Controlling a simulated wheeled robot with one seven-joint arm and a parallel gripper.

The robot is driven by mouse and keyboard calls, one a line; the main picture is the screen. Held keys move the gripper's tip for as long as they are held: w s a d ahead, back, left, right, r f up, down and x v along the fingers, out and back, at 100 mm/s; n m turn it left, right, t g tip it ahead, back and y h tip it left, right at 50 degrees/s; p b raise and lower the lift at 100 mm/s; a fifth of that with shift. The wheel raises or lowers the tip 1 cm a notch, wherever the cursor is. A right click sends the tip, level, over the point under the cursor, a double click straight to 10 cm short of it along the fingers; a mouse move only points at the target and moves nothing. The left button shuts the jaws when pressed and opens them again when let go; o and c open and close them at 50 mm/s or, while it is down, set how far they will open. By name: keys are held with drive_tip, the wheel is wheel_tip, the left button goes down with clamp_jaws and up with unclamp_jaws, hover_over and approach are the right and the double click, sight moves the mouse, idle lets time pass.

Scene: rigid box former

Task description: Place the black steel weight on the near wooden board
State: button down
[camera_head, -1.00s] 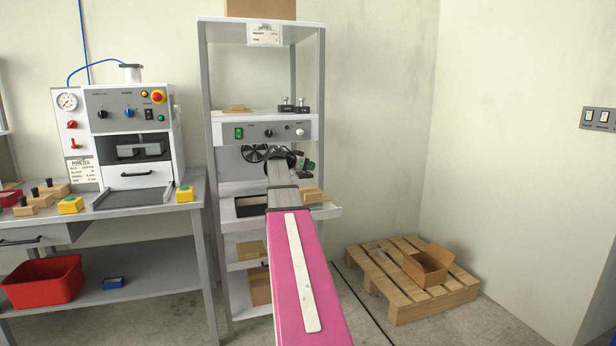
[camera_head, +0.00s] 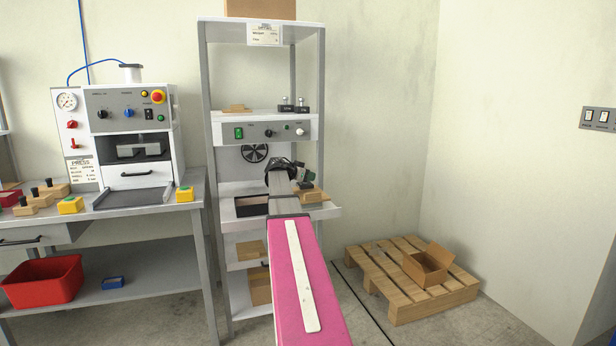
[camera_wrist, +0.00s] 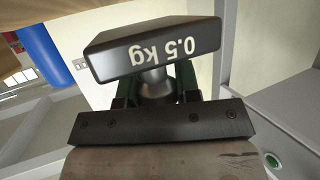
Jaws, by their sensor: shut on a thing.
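My gripper (camera_wrist: 157,92) is shut on the knob of the black steel weight (camera_wrist: 155,48), which fills the top of the wrist view with "0.5 kg" upside down. In the head view the weight (camera_head: 306,186) shows as a small dark block beside my wrist. It is at the near wooden board (camera_head: 314,197), on the right of the lower shelf. I cannot tell whether the weight touches the board or hangs just above it. My arm partly hides the board's left side.
Two black weights with silver knobs (camera_head: 287,107) stand on the upper shelf, with a wooden board (camera_head: 236,108) to their left. The control panel (camera_head: 220,132) is above, and rack posts stand either side.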

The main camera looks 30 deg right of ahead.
drive_tip(key=shift+f, duration=0.15)
drive_tip(key=c, duration=0.8)
unclamp_jaws()
drive_tip(key=shift+r, duration=0.3)
drive_tip(key=v, duration=1.2)
drive_tip(key=shift+r, duration=0.15)
